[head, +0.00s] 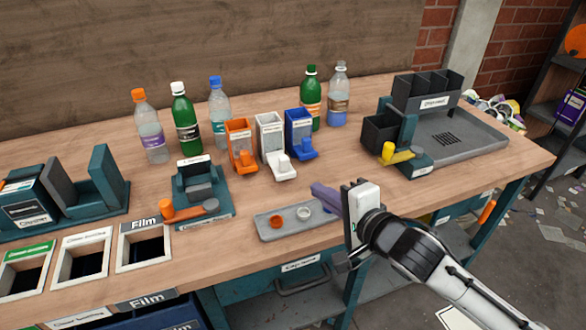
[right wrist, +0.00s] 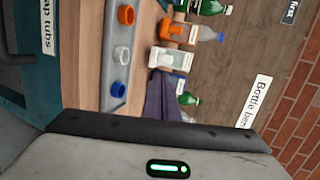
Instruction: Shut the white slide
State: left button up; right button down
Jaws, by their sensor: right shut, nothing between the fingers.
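The white dispenser (head: 270,133) stands on the bench between the orange dispenser (head: 239,138) and the blue dispenser (head: 298,128). Its white slide (head: 284,172) sticks out of the foot toward the bench front, further than the slides beside it. My right gripper (head: 317,189) is shut and empty, its purple-grey fingers pointing left, right of the white slide and apart from it. My left gripper is not in view.
A grey cap tray (head: 275,231) with orange and white caps lies in front, close below my right gripper. Several bottles (head: 187,125) stand behind the dispensers. A teal fixture (head: 204,188) is to the left, and a grey tray (head: 465,150) is to the right.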

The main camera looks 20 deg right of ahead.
aim_at(286, 166)
jog(key=x, duration=0.8)
jog(key=r+x, duration=0.1)
jog(key=x, duration=0.3)
jog(key=shift+w, duration=0.2)
pick_arm(q)
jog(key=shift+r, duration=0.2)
jog(key=shift+p, duration=0.3)
